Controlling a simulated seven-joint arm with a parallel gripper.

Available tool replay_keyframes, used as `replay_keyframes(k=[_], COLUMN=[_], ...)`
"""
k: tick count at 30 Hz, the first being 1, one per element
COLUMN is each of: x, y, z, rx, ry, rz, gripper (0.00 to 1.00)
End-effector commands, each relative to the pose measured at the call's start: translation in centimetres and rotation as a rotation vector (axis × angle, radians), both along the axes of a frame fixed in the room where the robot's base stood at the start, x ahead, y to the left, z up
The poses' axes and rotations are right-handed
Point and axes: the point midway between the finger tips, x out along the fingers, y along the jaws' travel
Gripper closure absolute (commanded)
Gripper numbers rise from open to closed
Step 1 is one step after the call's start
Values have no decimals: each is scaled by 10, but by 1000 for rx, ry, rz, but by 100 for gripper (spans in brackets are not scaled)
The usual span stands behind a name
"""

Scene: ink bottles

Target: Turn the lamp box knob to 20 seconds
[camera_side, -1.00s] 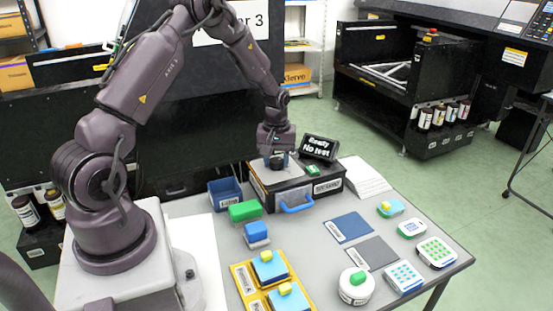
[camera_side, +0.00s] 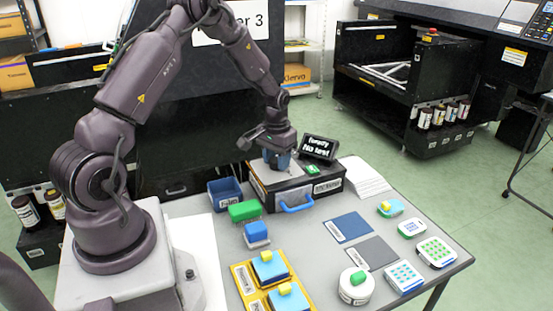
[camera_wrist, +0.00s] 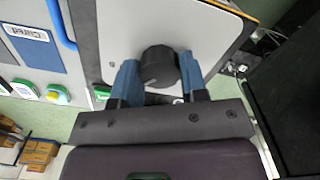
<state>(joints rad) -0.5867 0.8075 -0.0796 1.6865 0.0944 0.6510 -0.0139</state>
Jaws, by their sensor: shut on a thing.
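The lamp box (camera_side: 285,196) is a black case with a light top panel and a blue front handle (camera_side: 297,204). Its black round knob (camera_wrist: 159,67) shows in the wrist view between my two blue fingers. My gripper (camera_side: 277,160) points down over the lamp box and is shut on the knob, with a finger on either side. In the side view the fingers hide the knob. The knob's pointer and time marks cannot be read.
A dark blue bin (camera_side: 225,191) and a green block (camera_side: 243,211) stand left of the lamp box. White paper (camera_side: 366,177) lies to its right. Blue (camera_side: 349,227) and grey (camera_side: 372,252) mats lie in front, with several small items at the right.

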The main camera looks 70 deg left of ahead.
Motion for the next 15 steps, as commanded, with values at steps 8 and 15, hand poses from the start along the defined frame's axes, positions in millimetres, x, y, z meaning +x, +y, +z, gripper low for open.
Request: replay_keyframes(k=[8,15], x=[0,0], y=[0,0], z=[1,1], rx=[0,0], ry=[1,1], rz=[-223,-353], gripper=[84,84])
